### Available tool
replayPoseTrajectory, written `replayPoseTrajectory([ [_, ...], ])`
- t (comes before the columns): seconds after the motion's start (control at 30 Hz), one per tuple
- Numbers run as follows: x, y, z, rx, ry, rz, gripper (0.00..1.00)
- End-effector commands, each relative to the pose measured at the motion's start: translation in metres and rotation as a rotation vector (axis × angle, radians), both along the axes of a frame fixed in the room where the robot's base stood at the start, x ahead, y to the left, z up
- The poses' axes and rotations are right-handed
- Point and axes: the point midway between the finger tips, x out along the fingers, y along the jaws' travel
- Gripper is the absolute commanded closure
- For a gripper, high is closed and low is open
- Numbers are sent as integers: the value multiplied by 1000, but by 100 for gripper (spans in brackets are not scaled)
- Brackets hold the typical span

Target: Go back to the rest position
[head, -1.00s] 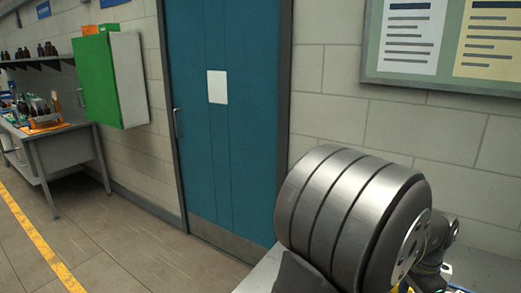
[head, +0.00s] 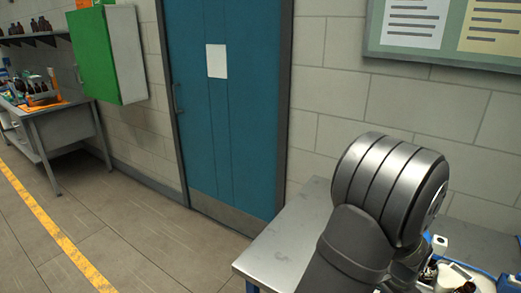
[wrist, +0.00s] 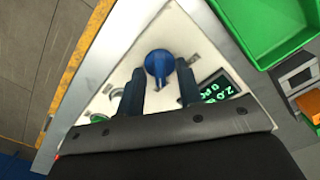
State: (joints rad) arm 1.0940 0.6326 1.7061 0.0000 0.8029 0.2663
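My gripper (wrist: 160,88) shows in the wrist view with its two dark fingers apart and nothing held between them. A round blue part (wrist: 159,64) lies just past the fingertips, over a white surface (wrist: 145,45). I cannot tell how far below the fingers it is. In the head view my arm stands at the lower right, and it hides the gripper. Amber bottles (head: 40,25) stand on a wall shelf at the far upper left.
A green bin (wrist: 265,30) and a green-lit display (wrist: 220,90) show in the wrist view. In the head view a metal table (head: 285,245) lies beside my arm, with cluttered items at its right. A bench (head: 65,125) stands far left; floor before the blue door (head: 225,130) is clear.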

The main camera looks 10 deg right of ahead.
Motion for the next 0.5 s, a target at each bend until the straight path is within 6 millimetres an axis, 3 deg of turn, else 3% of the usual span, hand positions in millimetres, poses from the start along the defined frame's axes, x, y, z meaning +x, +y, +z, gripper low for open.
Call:
replayPoseTrajectory([
  [0.5, 0, 0, 0, 0, 0, 425, 67],
])
